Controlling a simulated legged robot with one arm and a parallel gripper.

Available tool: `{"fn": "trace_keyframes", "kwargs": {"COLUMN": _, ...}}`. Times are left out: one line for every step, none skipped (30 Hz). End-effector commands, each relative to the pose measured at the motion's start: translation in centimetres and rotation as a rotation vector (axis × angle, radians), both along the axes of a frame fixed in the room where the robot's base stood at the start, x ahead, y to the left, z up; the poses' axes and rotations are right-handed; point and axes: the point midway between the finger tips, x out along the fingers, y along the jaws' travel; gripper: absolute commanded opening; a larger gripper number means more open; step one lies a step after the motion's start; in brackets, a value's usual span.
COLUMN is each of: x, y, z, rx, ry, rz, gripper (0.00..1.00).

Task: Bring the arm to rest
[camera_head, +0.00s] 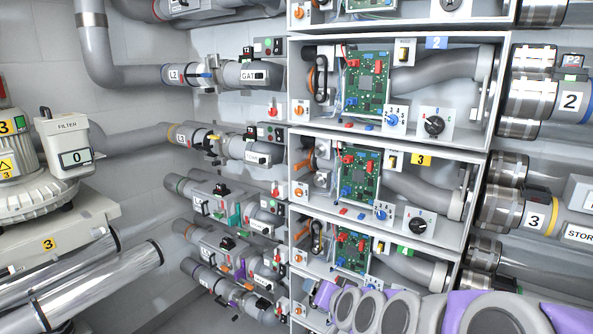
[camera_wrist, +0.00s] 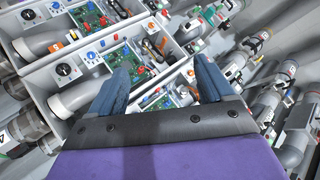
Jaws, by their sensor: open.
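My gripper (camera_wrist: 160,85) shows in the wrist view with its two blue-grey fingers spread apart and nothing between them. Behind the fingers lie the open rack bays with green circuit boards (camera_wrist: 98,12); I cannot tell how far away they are. In the head view, my purple and grey arm runs along the bottom right, in front of the lower rack bays. The gripper's fingertips are not clearly seen in the head view.
A white rack (camera_head: 387,154) with stacked bays holds boards, knobs and grey tubes. Pipes with valves (camera_head: 203,139) line the wall to its left. Metal-collared pipes (camera_head: 530,95) stand at its right. A blower (camera_head: 35,180) and a filter box (camera_head: 67,140) stand at far left.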

Motion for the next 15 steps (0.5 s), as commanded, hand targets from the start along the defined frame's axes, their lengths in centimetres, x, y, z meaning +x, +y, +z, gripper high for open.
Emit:
{"fn": "trace_keyframes", "kwargs": {"x": -2.0, "y": 0.4, "z": -0.1, "rx": -0.031, "ry": 0.045, "rz": 0.048, "gripper": 0.81}}
{"fn": "trace_keyframes", "kwargs": {"x": -3.3, "y": 0.7, "z": -0.5, "rx": -0.049, "ry": 0.085, "rz": 0.08, "gripper": 0.81}}
{"fn": "trace_keyframes", "kwargs": {"x": -5.1, "y": 0.9, "z": -1.1, "rx": -0.076, "ry": 0.136, "rz": 0.119, "gripper": 0.81}}
{"fn": "trace_keyframes", "kwargs": {"x": -6.4, "y": 0.9, "z": -1.4, "rx": -0.096, "ry": 0.172, "rz": 0.146, "gripper": 0.81}}
{"fn": "trace_keyframes", "kwargs": {"x": -7.9, "y": 0.9, "z": -1.8, "rx": -0.117, "ry": 0.211, "rz": 0.172, "gripper": 0.81}}
{"fn": "trace_keyframes", "kwargs": {"x": -9.9, "y": 0.8, "z": -2.3, "rx": -0.143, "ry": 0.266, "rz": 0.205, "gripper": 0.81}}
{"fn": "trace_keyframes", "kwargs": {"x": -11.3, "y": 0.7, "z": -2.7, "rx": -0.164, "ry": 0.307, "rz": 0.228, "gripper": 0.81}}
{"fn": "trace_keyframes", "kwargs": {"x": -12.8, "y": 0.5, "z": -3.0, "rx": -0.185, "ry": 0.348, "rz": 0.248, "gripper": 0.81}}
{"fn": "trace_keyframes", "kwargs": {"x": -14.9, "y": 0.0, "z": -3.5, "rx": -0.213, "ry": 0.405, "rz": 0.273, "gripper": 0.81}}
{"fn": "trace_keyframes", "kwargs": {"x": -16.6, "y": -0.3, "z": -3.8, "rx": -0.234, "ry": 0.45, "rz": 0.291, "gripper": 0.81}}
{"fn": "trace_keyframes", "kwargs": {"x": -18.1, "y": -0.8, "z": -4.1, "rx": -0.255, "ry": 0.493, "rz": 0.306, "gripper": 0.81}}
{"fn": "trace_keyframes", "kwargs": {"x": -20.3, "y": -1.4, "z": -4.4, "rx": -0.281, "ry": 0.554, "rz": 0.324, "gripper": 0.81}}
{"fn": "trace_keyframes", "kwargs": {"x": -22.0, "y": -2.0, "z": -4.7, "rx": -0.299, "ry": 0.601, "rz": 0.336, "gripper": 0.81}}
{"fn": "trace_keyframes", "kwargs": {"x": -23.6, "y": -2.5, "z": -4.8, "rx": -0.318, "ry": 0.646, "rz": 0.346, "gripper": 0.81}}
{"fn": "trace_keyframes", "kwargs": {"x": -25.7, "y": -3.2, "z": -5.0, "rx": -0.339, "ry": 0.704, "rz": 0.357, "gripper": 0.81}}
